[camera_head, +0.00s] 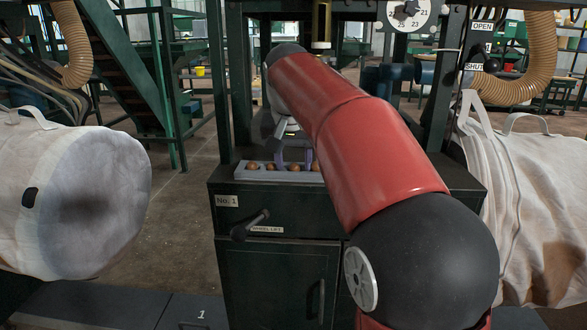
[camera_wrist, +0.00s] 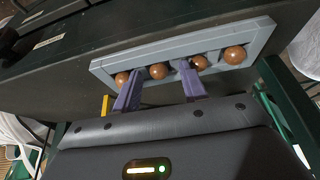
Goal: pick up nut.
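Several round brown nuts sit in a row in a shallow grey tray (camera_head: 241,174), which also shows tilted in the wrist view (camera_wrist: 110,65). In the wrist view one nut (camera_wrist: 158,71) shows between my two purple fingertips; another nut (camera_wrist: 122,79) is beside the left finger. A third nut (camera_wrist: 199,62) is just right of the right finger, and another nut (camera_wrist: 234,55) is at the tray's right end. My gripper (camera_wrist: 157,73) is open, its fingers apart at the tray; it also shows in the head view (camera_head: 294,156), partly hidden by my arm. I cannot tell whether the fingers touch a nut.
The tray stands on a dark green cabinet (camera_head: 270,270) marked No. 1, with a wheel-lift handle (camera_head: 250,226) on its front. A green post (camera_head: 238,80) rises left of the tray.

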